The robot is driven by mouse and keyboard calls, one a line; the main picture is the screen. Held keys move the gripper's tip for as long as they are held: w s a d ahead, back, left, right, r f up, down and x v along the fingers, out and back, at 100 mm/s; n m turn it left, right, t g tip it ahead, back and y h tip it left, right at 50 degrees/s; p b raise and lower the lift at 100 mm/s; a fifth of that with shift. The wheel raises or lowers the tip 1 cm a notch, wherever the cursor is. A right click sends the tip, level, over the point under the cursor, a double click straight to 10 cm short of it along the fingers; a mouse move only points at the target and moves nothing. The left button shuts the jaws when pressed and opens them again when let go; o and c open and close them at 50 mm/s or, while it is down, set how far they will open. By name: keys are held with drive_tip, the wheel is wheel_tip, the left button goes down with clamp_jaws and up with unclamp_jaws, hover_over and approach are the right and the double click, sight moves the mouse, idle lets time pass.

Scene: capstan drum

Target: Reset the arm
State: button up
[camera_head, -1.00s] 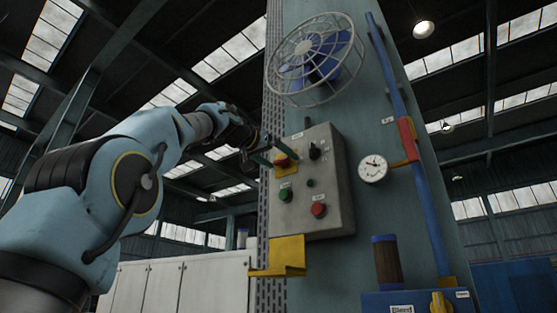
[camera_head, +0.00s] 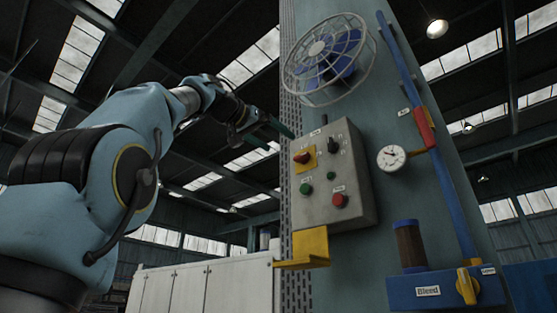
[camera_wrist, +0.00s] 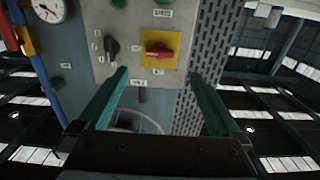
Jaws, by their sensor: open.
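My gripper (camera_head: 280,128) is raised at the left of the grey control box (camera_head: 330,200) in the head view, apart from it. In the wrist view my gripper (camera_wrist: 162,98) shows two green fingers spread wide, with nothing between them. Beyond the fingers the wrist view shows the box face (camera_wrist: 125,30) upside down, with a red knob on a yellow plate (camera_wrist: 158,50) and a black selector (camera_wrist: 112,46).
A caged blue fan (camera_head: 328,58) is above the box. A yellow bracket (camera_head: 307,248) juts out below it. White cabinets (camera_head: 200,285) stand low at the left.

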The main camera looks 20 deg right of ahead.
idle(0.5)
